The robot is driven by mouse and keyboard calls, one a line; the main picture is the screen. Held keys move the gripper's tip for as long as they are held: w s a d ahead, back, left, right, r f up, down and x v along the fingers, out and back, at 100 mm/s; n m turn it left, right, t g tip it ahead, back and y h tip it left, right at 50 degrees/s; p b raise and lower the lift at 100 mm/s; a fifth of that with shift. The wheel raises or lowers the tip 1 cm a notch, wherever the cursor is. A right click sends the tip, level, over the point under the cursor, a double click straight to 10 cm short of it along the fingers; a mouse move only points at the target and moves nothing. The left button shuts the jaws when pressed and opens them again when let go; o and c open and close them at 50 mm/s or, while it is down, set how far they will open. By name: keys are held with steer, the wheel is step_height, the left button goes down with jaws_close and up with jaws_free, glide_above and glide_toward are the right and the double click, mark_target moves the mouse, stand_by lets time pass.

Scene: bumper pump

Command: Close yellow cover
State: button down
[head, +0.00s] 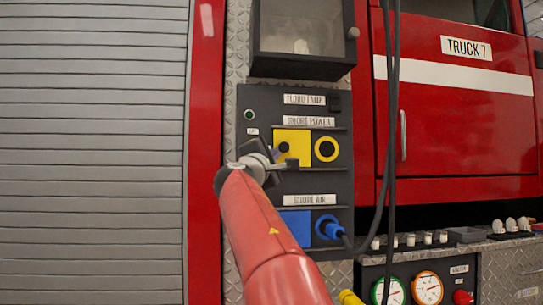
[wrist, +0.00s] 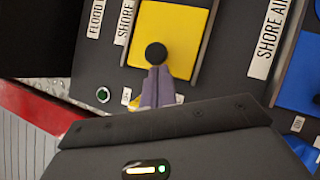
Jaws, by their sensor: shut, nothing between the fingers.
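The yellow cover (head: 298,136) is a flat square plate between two rails on the dark panel. It stands to the left of a yellow-ringed socket (head: 326,149), which is uncovered. A round black knob (wrist: 156,53) sticks out from the cover. My gripper (wrist: 156,72) is shut and empty. In the wrist view its fingertips are right at the knob, on its lower side in the picture; whether they touch it I cannot tell. In the head view my gripper and wrist hide the cover's lower left part.
Below are a blue plate (head: 297,226) and a blue plug (head: 328,228) with a dark cable. Black cables (head: 391,110) hang to the right of the panel. A glass-fronted box (head: 302,30) is above, and gauges (head: 427,289) are at the lower right.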

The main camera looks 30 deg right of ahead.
glide_toward(316, 156)
steer(key=d+r, duration=0.3)
steer(key=shift+w, duration=0.4)
steer(key=shift+f, duration=0.1)
